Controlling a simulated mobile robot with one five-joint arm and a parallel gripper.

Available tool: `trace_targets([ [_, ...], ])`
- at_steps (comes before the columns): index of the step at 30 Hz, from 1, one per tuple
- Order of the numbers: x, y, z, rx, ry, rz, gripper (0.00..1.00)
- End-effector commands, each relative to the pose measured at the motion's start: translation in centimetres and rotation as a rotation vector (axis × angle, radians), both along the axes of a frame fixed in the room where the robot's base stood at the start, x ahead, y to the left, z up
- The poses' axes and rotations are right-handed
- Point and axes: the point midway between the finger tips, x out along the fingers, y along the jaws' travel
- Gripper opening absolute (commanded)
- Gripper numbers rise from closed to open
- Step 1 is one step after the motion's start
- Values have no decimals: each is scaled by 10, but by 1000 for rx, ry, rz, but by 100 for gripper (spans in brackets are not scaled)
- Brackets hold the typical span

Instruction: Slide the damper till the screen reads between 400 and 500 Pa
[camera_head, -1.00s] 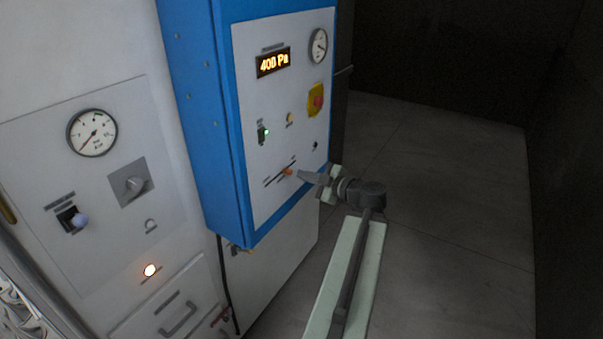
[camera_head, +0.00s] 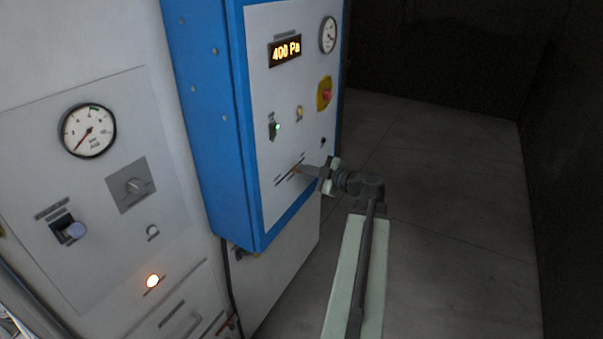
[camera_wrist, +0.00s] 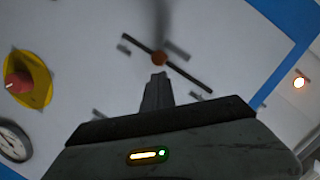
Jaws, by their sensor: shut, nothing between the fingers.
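In the wrist view the knob (camera_wrist: 159,58) sits between the two ends of the slot (camera_wrist: 190,79). The screen (camera_head: 285,50) above reads 400 Pa in orange digits. My gripper (camera_head: 303,170) is shut and empty, its tips right by the knob. In the wrist view the gripper tips (camera_wrist: 159,77) lie just below the knob; I cannot tell whether they touch it.
The same panel carries a round gauge (camera_head: 328,35), a red knob on a yellow plate (camera_head: 324,94), a green-lit switch (camera_head: 274,127) and a small yellowish button (camera_head: 299,113). A white cabinet with another gauge (camera_head: 88,130) stands at left. The floor at right is clear.

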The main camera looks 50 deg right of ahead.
Motion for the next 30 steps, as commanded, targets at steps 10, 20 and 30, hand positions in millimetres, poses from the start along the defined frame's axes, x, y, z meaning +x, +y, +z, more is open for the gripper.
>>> trace_targets([
  [10,6,2,-4,0,0,13,0],
  [20,11,-14,-11,0,1,15,0],
  [30,10,-10,-7,0,1,15,0],
])
